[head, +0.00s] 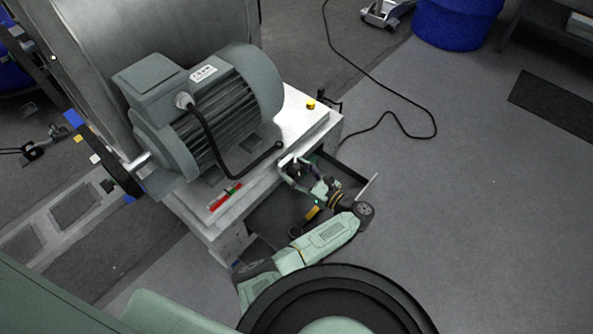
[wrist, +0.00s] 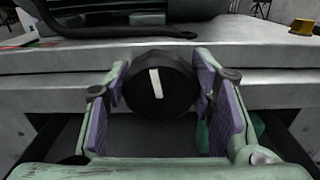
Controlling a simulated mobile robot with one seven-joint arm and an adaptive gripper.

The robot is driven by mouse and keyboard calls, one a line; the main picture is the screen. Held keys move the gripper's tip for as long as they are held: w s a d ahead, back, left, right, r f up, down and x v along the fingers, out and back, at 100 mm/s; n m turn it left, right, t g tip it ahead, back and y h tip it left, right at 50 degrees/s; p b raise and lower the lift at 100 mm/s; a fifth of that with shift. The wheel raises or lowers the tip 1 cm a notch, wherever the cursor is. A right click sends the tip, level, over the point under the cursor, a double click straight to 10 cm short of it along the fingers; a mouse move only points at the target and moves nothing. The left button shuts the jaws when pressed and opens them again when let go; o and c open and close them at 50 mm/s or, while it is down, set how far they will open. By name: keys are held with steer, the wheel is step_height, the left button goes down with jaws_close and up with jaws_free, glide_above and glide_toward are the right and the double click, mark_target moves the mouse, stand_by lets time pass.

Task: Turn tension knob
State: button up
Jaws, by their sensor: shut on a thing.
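The tension knob (wrist: 172,92) is round and black with a white pointer mark, on the front face of the metal machine bench. In the wrist view it sits between the two purple-padded fingers. The pointer stands nearly upright, its top leaning slightly left. My gripper (wrist: 163,75) is shut on the knob, one finger at each side. In the head view my gripper (head: 294,168) is at the bench's front edge, below the grey-green motor (head: 215,105); there the knob is mostly hidden by the fingers.
A red-and-green item (head: 225,196) and a yellow button (head: 310,104) are on the bench (head: 300,122).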

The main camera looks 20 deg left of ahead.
steer(key=shift+r+p, duration=0.35)
steer(key=shift+p, duration=0.35)
steer(key=shift+d+m+p, duration=0.1)
steer(key=shift+m+p, duration=0.4)
steer(key=shift+p, duration=0.65)
steer(key=shift+f+p, duration=0.4)
steer(key=o, duration=1.2)
steer(key=v, duration=1.2)
steer(key=shift+r, duration=0.1)
